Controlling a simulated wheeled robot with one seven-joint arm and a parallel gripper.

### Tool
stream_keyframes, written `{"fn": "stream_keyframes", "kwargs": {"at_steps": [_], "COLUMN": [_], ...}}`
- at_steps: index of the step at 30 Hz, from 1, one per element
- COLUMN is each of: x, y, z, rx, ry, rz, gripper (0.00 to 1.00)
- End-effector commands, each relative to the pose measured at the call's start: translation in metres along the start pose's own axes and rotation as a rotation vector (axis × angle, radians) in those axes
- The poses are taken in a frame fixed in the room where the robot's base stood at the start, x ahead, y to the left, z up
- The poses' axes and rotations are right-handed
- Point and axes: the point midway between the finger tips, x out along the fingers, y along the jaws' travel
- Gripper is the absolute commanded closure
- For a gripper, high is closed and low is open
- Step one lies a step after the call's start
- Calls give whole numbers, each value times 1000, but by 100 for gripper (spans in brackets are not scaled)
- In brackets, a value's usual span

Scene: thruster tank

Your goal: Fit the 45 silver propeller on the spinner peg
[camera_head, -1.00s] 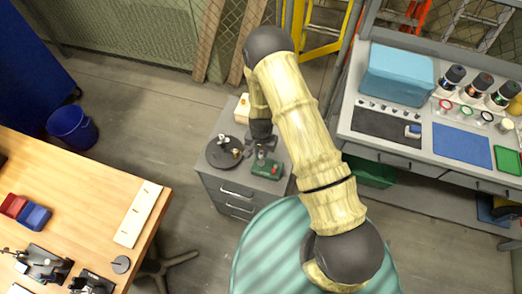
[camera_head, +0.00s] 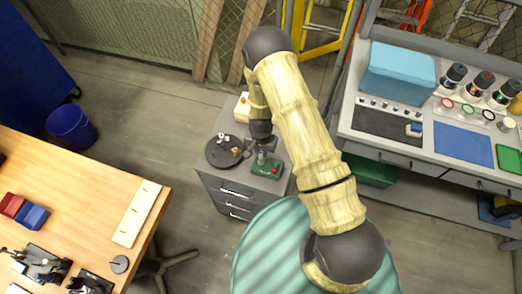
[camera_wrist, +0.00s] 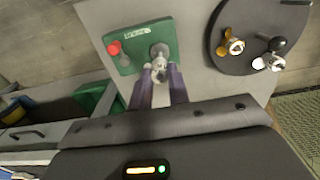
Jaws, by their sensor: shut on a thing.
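The green spinner box (camera_wrist: 143,45) has a red button, a white label and an upright grey peg (camera_wrist: 158,50). It also shows in the head view (camera_head: 266,167), on the grey cabinet. My gripper (camera_wrist: 161,82) is shut on a small silver propeller (camera_wrist: 160,70), right by the peg. In the wrist view the propeller overlaps the peg's near side. I cannot tell whether it is around the peg or just above it. The fingers hide part of the propeller, and its size mark cannot be read.
A workbench (camera_head: 90,190) stands at left, and a grey counter (camera_head: 375,152) at right.

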Motion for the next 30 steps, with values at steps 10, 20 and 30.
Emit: {"fn": "stream_keyframes", "kwargs": {"at_steps": [10,20,30], "x": [3,8,16], "y": [0,0,0], "z": [0,0,0], "rx": [0,0,0], "ry": [0,0,0], "rz": [0,0,0], "gripper": [100,100,100]}}
